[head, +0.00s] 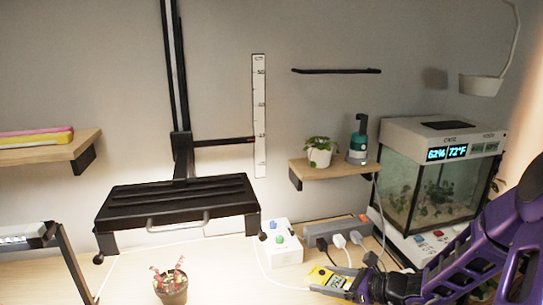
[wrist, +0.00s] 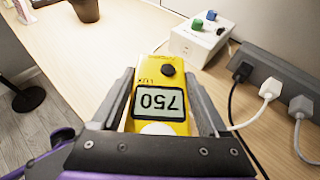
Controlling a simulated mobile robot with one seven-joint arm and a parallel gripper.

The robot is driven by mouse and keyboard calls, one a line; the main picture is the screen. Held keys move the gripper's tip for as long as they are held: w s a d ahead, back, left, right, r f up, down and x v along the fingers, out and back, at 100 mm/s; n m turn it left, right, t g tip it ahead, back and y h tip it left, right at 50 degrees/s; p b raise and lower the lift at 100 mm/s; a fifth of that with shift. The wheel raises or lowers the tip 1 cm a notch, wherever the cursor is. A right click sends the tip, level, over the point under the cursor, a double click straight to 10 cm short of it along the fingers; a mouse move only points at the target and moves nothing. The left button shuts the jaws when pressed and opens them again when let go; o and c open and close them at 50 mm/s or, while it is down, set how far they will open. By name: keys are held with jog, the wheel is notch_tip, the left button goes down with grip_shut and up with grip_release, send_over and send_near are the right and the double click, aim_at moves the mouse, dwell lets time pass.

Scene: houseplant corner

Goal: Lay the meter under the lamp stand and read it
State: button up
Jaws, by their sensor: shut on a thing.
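The yellow light meter (head: 328,279) is in my gripper (head: 338,283), at the lower right of the head view, over the table. In the wrist view the meter (wrist: 160,122) lies between the two fingers of my gripper (wrist: 162,90), which is shut on its sides. Its screen appears upside down there and shows 750, with LUX lettering beside it. The lamp stand (head: 179,90) has a wide black lamp head (head: 178,202) on a dark upright, lighting the table below. The meter is to the right of the lamp head. I cannot tell whether it touches the table.
A potted plant (head: 171,287) stands below the lamp head. A white control box (head: 282,243) with coloured knobs and a grey power strip (head: 338,230) with plugs and cables are behind the meter. A terrarium (head: 430,175) stands at the right. Table between plant and meter looks clear.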

jog(key=shift+w+a+r+m+t+h, duration=0.1)
jog(key=shift+a+r+m+t+h, duration=0.15)
jog(key=shift+m+t+h, duration=0.2)
jog(key=shift+w+a+r+m+t+h, duration=0.1)
jog(key=shift+a+m+t+h, duration=0.2)
jog(key=shift+m, duration=0.25)
jog(key=shift+d+f+m+t+h, duration=0.1)
jog(key=shift+d+m+t+h, duration=0.05)
jog(key=shift+m+t+h, duration=0.5)
jog(key=shift+s+d+f+m+t+h, duration=0.3)
jog(key=shift+d+m+t+h, duration=0.15)
jog(key=shift+m+h, duration=0.3)
jog(key=shift+a, duration=0.1)
